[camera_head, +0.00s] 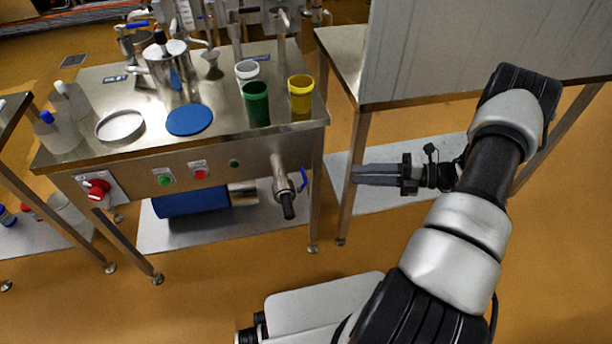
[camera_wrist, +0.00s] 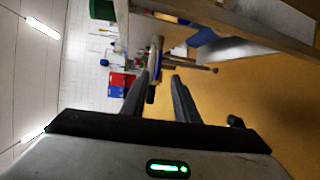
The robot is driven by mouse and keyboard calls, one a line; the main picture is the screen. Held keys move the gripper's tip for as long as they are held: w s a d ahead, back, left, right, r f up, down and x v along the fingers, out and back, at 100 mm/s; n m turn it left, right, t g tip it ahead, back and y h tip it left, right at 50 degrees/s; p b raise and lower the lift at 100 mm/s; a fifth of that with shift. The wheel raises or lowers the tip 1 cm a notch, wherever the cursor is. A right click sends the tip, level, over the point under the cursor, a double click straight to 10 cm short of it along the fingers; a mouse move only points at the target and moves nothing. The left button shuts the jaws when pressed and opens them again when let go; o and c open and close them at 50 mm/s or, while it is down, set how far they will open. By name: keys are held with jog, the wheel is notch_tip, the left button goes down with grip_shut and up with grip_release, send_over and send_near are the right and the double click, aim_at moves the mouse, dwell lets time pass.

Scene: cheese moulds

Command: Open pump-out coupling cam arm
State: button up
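The pump-out outlet (camera_head: 281,172) is a short metal pipe on the right front of the steel table. A blue lever (camera_head: 303,180) sits at its right side, and a black end piece (camera_head: 288,204) points down from it. No separate cam arm can be made out at this size. My gripper (camera_head: 354,174) is to the right of the outlet, apart from it, with its fingers pointing left. In the wrist view my gripper (camera_wrist: 161,75) has its fingers apart with nothing held. The outlet pipe (camera_wrist: 157,44) shows beyond the fingers, with some blue on it.
The steel table (camera_head: 230,145) carries a green cup (camera_head: 256,104), a yellow cup (camera_head: 300,95), a blue disc (camera_head: 190,120) and a metal pot (camera_head: 172,75). Its front has a red switch (camera_head: 97,188). A second table (camera_head: 345,50) with a grey panel stands right. Open floor lies in front.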

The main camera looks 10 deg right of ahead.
aim_at(303, 173)
jog(key=b+x, duration=0.2)
jog(key=x, duration=1.4)
jog(key=shift+w+a+f, duration=0.1)
jog(key=shift+a, duration=0.25)
grip_shut()
